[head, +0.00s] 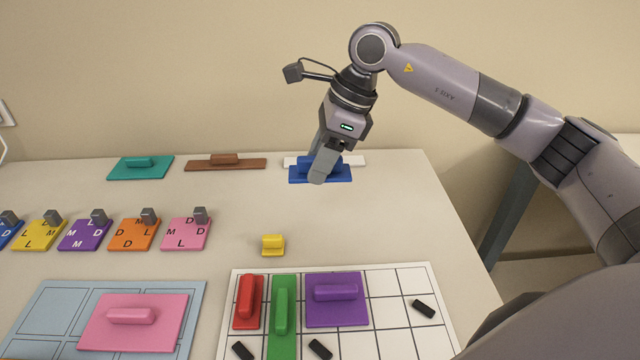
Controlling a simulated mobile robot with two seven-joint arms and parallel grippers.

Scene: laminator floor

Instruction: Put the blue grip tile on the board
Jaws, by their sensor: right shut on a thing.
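The blue grip tile (338,177) is a flat blue plate with a raised grip, at the back right of the table. My right gripper (318,178) is shut on its grip, and its fingers hide part of the tile. I cannot tell whether the tile touches the table. The white gridded board (390,285) lies at the front right. It bears a red tile (248,300), a green tile (282,318), a purple tile (336,300) and several small black blocks (423,308). Its right columns are mostly bare. My left gripper is not in view.
A white tile (354,160) lies behind the blue one, with brown (226,164) and teal (140,168) tiles to the left. A small yellow tile (272,246) sits behind the board. Lettered tiles (186,235) line the left. A pink tile (135,325) lies on a light-blue board (48,315).

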